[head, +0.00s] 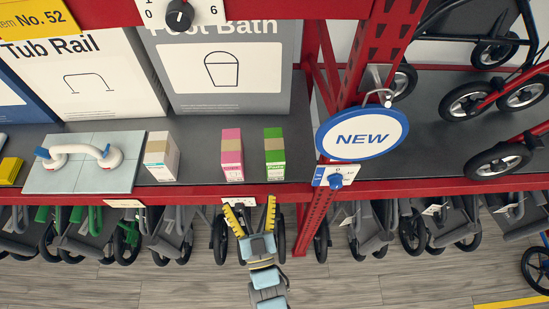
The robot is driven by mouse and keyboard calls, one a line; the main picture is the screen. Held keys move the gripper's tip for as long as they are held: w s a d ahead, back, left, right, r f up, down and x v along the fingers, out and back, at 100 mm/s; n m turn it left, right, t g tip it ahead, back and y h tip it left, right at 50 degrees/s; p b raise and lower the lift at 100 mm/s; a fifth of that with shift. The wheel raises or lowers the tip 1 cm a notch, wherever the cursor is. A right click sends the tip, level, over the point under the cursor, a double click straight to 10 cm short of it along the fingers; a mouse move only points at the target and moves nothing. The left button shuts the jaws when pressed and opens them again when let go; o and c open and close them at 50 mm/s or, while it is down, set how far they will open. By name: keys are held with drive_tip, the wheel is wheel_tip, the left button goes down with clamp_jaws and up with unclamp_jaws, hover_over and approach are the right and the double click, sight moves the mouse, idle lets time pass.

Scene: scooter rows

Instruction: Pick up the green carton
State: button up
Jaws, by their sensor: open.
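The green carton (274,153) stands upright on the dark grey shelf, near its red front edge. Nothing shows between the fingers. The gripper is apart from the green carton, on the near side of it, with the right finger roughly in line with the carton in the picture.
A pink carton (232,153) stands left of the green one, and a white carton (161,157) farther left. A red upright post (340,140) with an oval NEW sign (362,135) is close on the right. A large Foot Bath box (225,75) stands behind. Folded scooters fill the space below.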

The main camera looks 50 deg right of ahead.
sight(274, 167)
drive_tip(key=s+d+f+m+g+b, duration=0.1)
drive_tip(key=s+d+f+g, duration=0.3)
drive_tip(key=s+d+f, duration=0.15)
drive_tip(key=p+x, duration=0.2)
drive_tip(key=x, duration=0.9)
drive_tip(key=shift+w, duration=0.35)
drive_tip(key=shift+w+d+f, duration=0.15)
drive_tip(key=shift+w+d, duration=0.25)
drive_tip(key=shift+w, duration=0.1)
drive_tip(key=shift+p, duration=0.35)
drive_tip(key=shift+w+d+p, duration=0.35)
drive_tip(key=shift+w+d, duration=0.1)
drive_tip(key=shift+d, duration=0.1)
drive_tip(key=shift+w+d+f+p, duration=0.25)
drive_tip(key=shift+w+d+p, duration=0.15)
drive_tip(key=shift+w+d, duration=0.15)
drive_tip(key=shift+x, duration=0.85)
drive_tip(key=shift+w+d, duration=0.1)
drive_tip(key=shift+d, duration=0.1)
